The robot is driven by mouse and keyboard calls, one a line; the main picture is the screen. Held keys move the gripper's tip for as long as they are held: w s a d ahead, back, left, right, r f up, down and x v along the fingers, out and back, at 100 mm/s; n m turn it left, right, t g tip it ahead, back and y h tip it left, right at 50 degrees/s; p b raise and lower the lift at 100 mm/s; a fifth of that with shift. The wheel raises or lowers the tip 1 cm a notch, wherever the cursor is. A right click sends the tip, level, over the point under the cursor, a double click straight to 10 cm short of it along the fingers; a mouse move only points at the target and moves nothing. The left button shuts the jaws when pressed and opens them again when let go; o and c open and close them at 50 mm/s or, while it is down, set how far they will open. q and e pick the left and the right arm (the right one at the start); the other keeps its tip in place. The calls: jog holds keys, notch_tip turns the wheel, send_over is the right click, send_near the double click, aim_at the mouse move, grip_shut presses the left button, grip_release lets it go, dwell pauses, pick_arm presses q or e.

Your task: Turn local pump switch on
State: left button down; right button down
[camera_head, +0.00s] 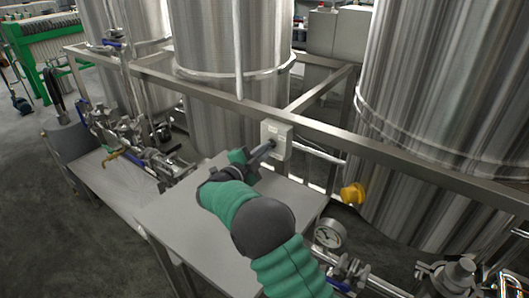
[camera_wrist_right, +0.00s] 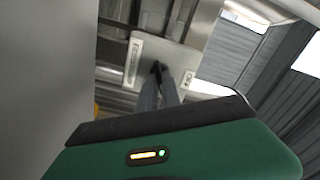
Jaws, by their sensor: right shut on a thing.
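The local pump switch is on a pale grey box (camera_head: 277,140) fixed to the steel frame rail in the middle of the head view. My right gripper (camera_head: 268,148) reaches the front of this box, and its fingers are shut on the small dark switch knob. In the right wrist view the box (camera_wrist_right: 168,62) has light label strips at its sides. The fingers of the right gripper (camera_wrist_right: 158,78) meet at the dark knob in the middle of its face. The fingers hide most of the knob, so its turned position cannot be told. My left gripper is not in view.
A flat grey metal table (camera_head: 165,215) lies below my right arm. The steel rail (camera_head: 350,138) runs across in front of large tanks (camera_head: 235,45). Pipes and valves stand at left, a yellow knob (camera_head: 352,193) and a gauge (camera_head: 330,233) at right.

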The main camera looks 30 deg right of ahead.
jog(key=shift+s+f, duration=0.1)
jog(key=shift+f, duration=0.3)
jog(key=c, duration=1.6)
grip_release()
jog(key=shift+s+r, duration=0.1)
jog(key=shift+r, duration=0.05)
jog(key=shift+o, duration=0.3)
jog(key=shift+r, duration=0.1)
jog(key=shift+a, duration=0.15)
jog(key=p+v, duration=0.1)
jog(key=v, duration=1.5)
jog(key=shift+a+p, duration=0.4)
